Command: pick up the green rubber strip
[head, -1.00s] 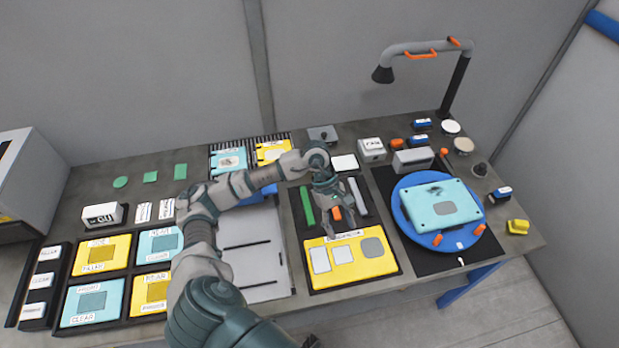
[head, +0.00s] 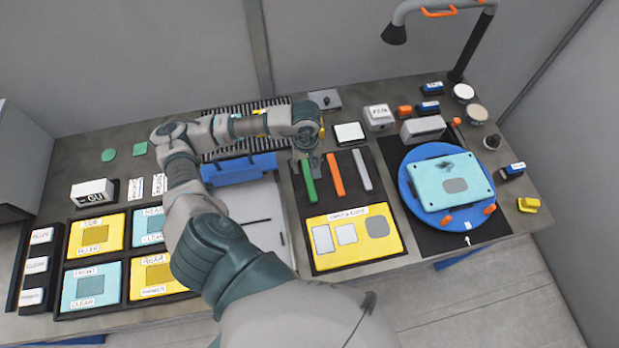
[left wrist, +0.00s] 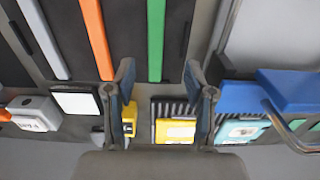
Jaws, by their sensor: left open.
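The green rubber strip (head: 309,183) lies in the dark tray (head: 300,213), leftmost of three strips. It also shows in the left wrist view (left wrist: 156,40), running up the picture from between the fingers. My left gripper (head: 305,163) is at the far end of the green strip. Its fingers are open and spread to either side of the strip's line, with nothing held. In the left wrist view the open left gripper (left wrist: 158,72) is empty. I cannot tell how high the fingertips are above the tray. My right gripper is not in view.
An orange strip (head: 335,174) and a grey strip (head: 361,170) lie to the right of the green one. A yellow plate (head: 355,250) fills the tray's near part. A blue turntable (head: 414,205) stands at right.

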